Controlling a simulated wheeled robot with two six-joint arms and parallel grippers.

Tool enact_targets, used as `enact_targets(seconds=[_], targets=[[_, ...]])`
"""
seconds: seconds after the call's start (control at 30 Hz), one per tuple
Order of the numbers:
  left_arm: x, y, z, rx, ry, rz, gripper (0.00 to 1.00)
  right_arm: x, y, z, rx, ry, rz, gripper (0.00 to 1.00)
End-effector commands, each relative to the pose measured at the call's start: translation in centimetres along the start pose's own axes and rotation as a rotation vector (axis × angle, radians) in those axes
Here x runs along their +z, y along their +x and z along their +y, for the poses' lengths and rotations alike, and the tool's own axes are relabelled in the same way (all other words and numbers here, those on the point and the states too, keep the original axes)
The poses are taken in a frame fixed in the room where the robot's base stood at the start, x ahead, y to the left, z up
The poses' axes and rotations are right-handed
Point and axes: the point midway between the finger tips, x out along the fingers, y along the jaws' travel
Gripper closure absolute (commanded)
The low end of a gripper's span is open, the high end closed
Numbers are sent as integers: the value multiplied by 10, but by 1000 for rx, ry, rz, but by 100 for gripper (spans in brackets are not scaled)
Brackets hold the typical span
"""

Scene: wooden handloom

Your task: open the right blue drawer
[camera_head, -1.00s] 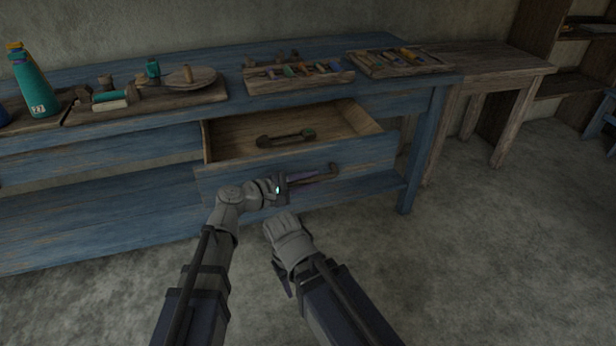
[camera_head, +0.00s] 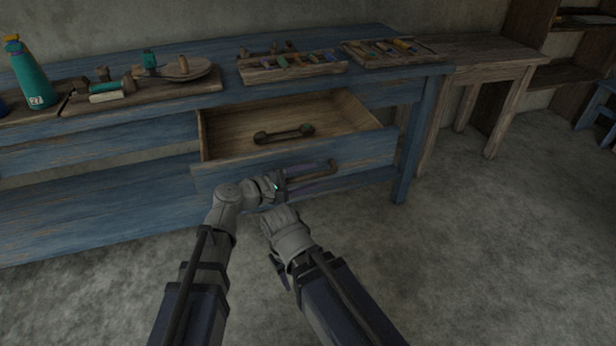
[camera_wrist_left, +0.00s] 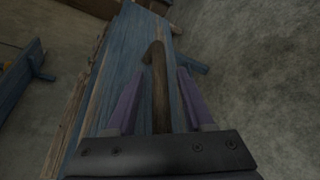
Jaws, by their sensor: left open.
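The right blue drawer (camera_head: 365,154) is pulled well out of the blue table, and its bare wood inside shows. Its dark bar handle (camera_head: 322,168) is on the front and also shows in the left wrist view (camera_wrist_left: 158,90). My left gripper (camera_head: 306,180) is at the handle. In the left wrist view its two purple fingers (camera_wrist_left: 155,74) stand apart on either side of the handle, with gaps visible, so it is open around it. My right gripper (camera_head: 279,270) hangs low beside the left arm, in front of the drawer; its jaws are too dark to read.
A dark tool (camera_head: 284,134) lies inside the drawer. The blue table (camera_head: 419,130) carries trays of small tools (camera_head: 292,68), a board with a round dish, and a teal bottle (camera_head: 30,78). A plain wooden table (camera_head: 490,55) adjoins at right.

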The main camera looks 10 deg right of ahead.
Motion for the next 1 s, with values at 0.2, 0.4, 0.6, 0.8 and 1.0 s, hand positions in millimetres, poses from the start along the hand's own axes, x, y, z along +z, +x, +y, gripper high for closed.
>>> enact_targets(seconds=[0.2, 0.4, 0.6, 0.8, 1.0], targets=[[0, 0, 1, 0, 0, 0, 48, 0, -1, 0, 0, 0, 0, 50], [5, -2, 8, 0, 0, 0, 48, 1, -9, 1, 1, 1, 0, 50], [16, -6, 26, 0, 0, 0, 48, 2, -30, 4, 3, 5, -2, 50], [31, -13, 52, 5, -4, -2, 48, 4, -60, 7, 6, 11, -3, 50], [46, -19, 74, 3, -2, -1, 48, 6, -88, 9, 0, 12, -4, 50]])
